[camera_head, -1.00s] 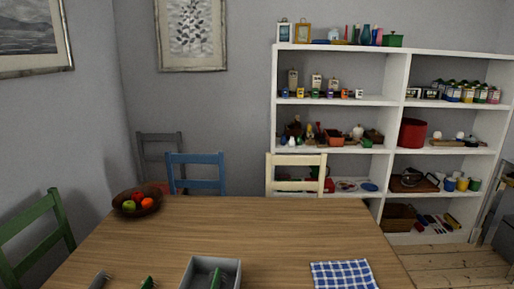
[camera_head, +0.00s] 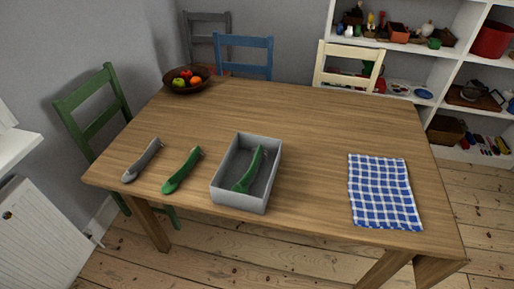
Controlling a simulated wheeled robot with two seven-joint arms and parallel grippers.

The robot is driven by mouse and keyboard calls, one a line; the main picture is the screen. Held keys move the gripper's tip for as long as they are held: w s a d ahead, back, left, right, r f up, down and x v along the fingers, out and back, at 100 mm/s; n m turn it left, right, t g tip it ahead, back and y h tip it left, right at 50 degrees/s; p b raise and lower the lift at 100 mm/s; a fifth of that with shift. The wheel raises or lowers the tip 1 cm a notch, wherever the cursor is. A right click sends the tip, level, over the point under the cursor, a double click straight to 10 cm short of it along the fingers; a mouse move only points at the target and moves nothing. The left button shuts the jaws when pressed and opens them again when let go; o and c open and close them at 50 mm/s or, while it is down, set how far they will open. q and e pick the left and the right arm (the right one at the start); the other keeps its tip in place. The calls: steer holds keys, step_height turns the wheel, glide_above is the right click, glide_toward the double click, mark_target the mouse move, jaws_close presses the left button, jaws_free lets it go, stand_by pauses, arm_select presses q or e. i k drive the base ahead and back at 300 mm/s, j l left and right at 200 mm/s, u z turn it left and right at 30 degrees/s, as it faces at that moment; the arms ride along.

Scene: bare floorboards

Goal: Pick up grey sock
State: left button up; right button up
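A grey sock (camera_head: 144,160) lies flat on the wooden table (camera_head: 300,115) near its left front corner. A green sock (camera_head: 183,170) lies to its right. A grey open box (camera_head: 217,195) stands right of the green sock, and another green sock (camera_head: 248,170) lies inside it. Neither of my grippers shows in this view.
A blue checked cloth (camera_head: 384,190) lies at the table's right front. A brown fruit bowl (camera_head: 187,80) stands at the far left corner. Green (camera_head: 90,95), blue (camera_head: 243,42) and cream (camera_head: 349,52) chairs stand around the table. The table's middle is clear.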

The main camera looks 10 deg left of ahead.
mark_target(131, 172)
steer(key=u, duration=1.35)
